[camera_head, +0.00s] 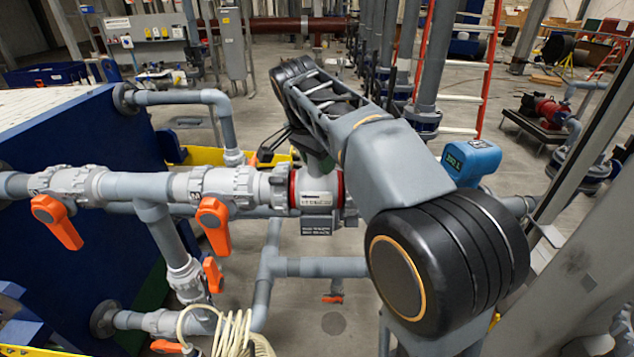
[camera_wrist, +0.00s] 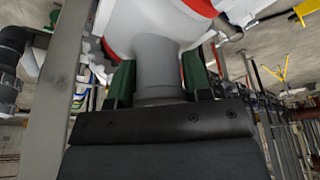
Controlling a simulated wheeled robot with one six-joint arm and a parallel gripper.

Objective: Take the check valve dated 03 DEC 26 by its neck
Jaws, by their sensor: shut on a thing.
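The check valve (camera_head: 318,188) is a pale body with red rings, set in the grey pipe line in the middle of the head view. Its lettering is too small to read, so I cannot confirm the date. In the wrist view, the pale body with a red ring (camera_wrist: 200,7) fills the top. Its grey cylindrical neck (camera_wrist: 157,62) comes down between the green fingers of my gripper (camera_wrist: 160,80). The gripper is shut on this neck, one finger on each side. In the head view my arm hides most of the gripper.
Orange-handled valves (camera_head: 213,222) sit on the pipe left of the check valve. A dark label plate (camera_head: 317,226) is below it. A blue device (camera_head: 470,162) stands right, behind my arm. A blue press wall (camera_head: 70,150) is left. A coiled cream hose (camera_head: 235,335) is at the bottom.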

